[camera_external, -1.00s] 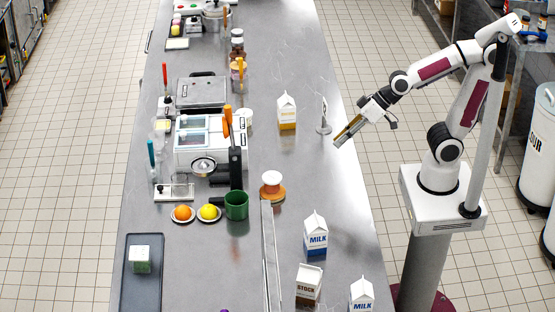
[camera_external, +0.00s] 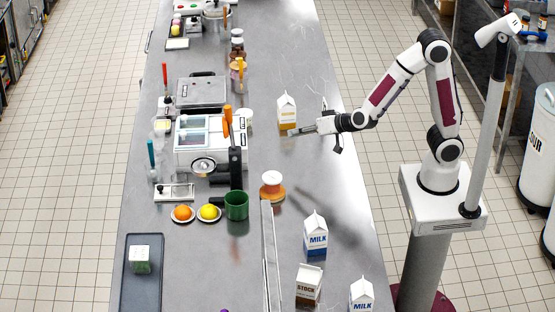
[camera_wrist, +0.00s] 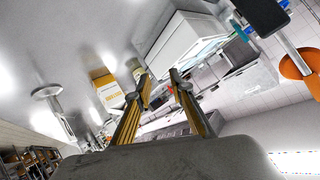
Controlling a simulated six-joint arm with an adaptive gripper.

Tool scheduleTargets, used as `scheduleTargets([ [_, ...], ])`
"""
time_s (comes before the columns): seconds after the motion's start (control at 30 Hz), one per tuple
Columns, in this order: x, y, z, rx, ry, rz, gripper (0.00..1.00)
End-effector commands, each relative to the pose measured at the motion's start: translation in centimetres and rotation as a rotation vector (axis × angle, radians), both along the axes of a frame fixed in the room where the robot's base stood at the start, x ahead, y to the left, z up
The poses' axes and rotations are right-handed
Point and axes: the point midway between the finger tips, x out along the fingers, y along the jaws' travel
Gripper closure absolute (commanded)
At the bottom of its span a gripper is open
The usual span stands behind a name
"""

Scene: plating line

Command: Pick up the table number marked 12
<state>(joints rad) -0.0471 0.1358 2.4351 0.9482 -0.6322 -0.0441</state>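The table number is a small upright stand on a round base. In the external view its thin upper part (camera_external: 324,103) shows just above my gripper, and the rest is hidden behind the gripper. In the wrist view its round metal base (camera_wrist: 47,92) and stem show at the left, outside the fingers; I cannot read a number. My gripper (camera_external: 291,133) points left over the counter, with its tips near the foot of the yellow-labelled carton (camera_external: 287,112). In the wrist view my gripper (camera_wrist: 161,76) is open, with nothing between its two fingers.
A steel counter (camera_external: 300,170) runs away from the camera. A milk carton (camera_external: 316,238) stands nearer the camera. The counter around the gripper is mostly clear.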

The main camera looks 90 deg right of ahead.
Motion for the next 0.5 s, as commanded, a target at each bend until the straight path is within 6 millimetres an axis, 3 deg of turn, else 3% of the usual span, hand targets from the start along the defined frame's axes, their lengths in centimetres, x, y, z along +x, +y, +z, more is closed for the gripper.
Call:
scheduleTargets([
  [0.27, -1.7, -5.5, -3.0, -0.124, 0.007, -0.235, 0.78],
  [0.5, -4.9, -9.5, -4.6, -0.277, 0.032, -0.428, 0.78],
])
